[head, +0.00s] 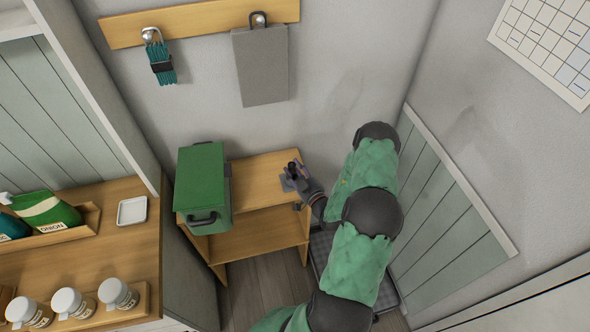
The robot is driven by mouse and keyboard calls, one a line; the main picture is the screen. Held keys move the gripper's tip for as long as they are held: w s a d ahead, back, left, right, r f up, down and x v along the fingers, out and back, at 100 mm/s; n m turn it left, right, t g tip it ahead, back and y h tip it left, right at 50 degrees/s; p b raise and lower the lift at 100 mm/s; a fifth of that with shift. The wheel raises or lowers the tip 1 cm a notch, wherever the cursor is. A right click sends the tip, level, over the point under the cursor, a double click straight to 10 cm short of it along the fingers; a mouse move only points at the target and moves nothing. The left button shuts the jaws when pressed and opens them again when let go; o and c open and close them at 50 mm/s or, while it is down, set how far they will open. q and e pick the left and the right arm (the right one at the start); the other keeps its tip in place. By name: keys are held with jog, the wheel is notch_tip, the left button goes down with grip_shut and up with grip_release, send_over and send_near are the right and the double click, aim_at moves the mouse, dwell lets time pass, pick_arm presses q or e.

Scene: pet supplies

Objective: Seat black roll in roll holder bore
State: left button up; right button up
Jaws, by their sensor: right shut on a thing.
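My right gripper (299,176) is at the right end of the small wooden shelf, over its top. It is shut on the black roll (293,167), a small dark piece at its fingertips. The roll holder (287,184) is a small grey-purple piece on the shelf top, right beside and partly under the fingers. The roll overlaps the holder in this view. The bore is too small and too covered to make out, so I cannot tell whether the roll is in it or above it. My left gripper is not in view.
A green box (202,178) with dark handles fills the left of the wooden shelf (262,167). A dark tray (388,291) lies on the floor under my right arm. The left counter holds bottles, white jars (117,293) and a white dish (132,210).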

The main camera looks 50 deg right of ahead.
jog(key=shift+f+b, duration=0.35)
jog(key=shift+f, duration=0.3)
jog(key=o, duration=1.2)
jog(key=shift+a+f, duration=0.1)
jog(key=shift+s+f, duration=0.1)
jog(key=shift+s+a+f, duration=0.1)
jog(key=shift+s, duration=0.3)
jog(key=v, duration=0.7)
jog(key=r+v, duration=0.1)
jog(key=v, duration=0.3)
jog(key=shift+w, duration=0.1)
